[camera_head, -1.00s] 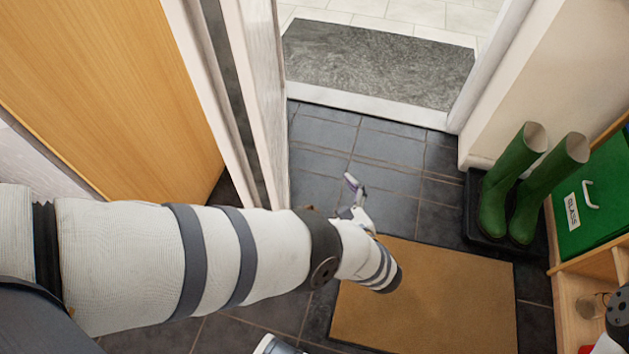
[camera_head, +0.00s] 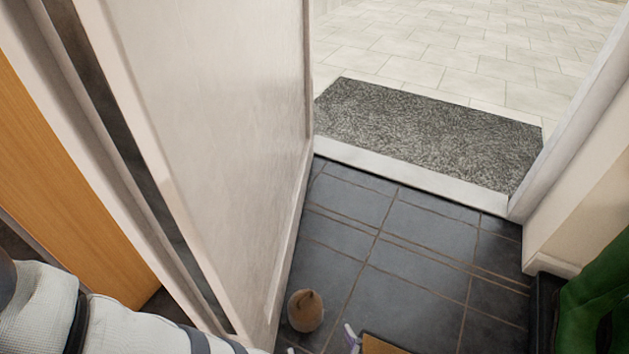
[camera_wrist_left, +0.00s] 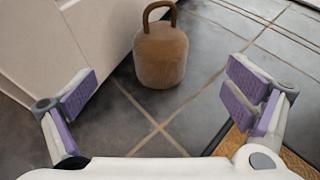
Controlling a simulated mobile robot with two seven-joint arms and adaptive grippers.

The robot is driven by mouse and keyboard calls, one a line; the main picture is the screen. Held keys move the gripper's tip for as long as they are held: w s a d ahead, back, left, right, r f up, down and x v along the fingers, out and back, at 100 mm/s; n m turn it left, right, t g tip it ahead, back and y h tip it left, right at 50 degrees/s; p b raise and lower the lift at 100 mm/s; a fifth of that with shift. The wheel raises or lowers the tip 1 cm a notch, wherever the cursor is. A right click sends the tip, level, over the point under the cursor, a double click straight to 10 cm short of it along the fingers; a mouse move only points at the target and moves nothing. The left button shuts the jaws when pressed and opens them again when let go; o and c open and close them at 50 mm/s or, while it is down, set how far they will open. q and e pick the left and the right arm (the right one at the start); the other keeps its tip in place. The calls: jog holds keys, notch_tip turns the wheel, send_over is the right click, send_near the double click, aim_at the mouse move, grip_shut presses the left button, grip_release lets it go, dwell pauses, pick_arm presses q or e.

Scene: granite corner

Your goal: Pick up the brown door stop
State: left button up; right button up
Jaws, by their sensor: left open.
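The brown door stop (camera_head: 305,311) is a rounded weight with a loop handle on top. It stands upright on the dark tiles close to the foot of the open white door (camera_head: 236,140). In the left wrist view the door stop (camera_wrist_left: 160,54) is ahead of my open, empty left gripper (camera_wrist_left: 168,103), roughly centred between the purple-padded fingers and beyond them. In the head view the fingertips of my left gripper (camera_head: 322,351) just show at the bottom edge, below the door stop. My right gripper is not seen.
A brown doormat (camera_head: 385,345) lies at the bottom, right of the gripper. Green boots (camera_head: 597,295) stand in a black tray (camera_head: 543,310) at right. A grey mat (camera_head: 430,135) lies past the threshold. The tiles right of the door stop are clear.

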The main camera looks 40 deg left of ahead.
aim_at(306, 306)
pick_arm(q)
jog(key=shift+f, duration=0.9)
jog(key=b+x, duration=0.1)
jog(key=x, duration=0.3)
jog(key=b+x, duration=0.2)
jog(key=x, duration=0.2)
jog(key=b+x, duration=0.1)
jog(key=x, duration=0.3)
jog(key=shift+a+r+b, duration=0.15)
jog(key=shift+r+b, duration=0.15)
jog(key=shift+r, duration=0.05)
jog(key=shift+w+r, duration=0.1)
jog(key=c, duration=2)
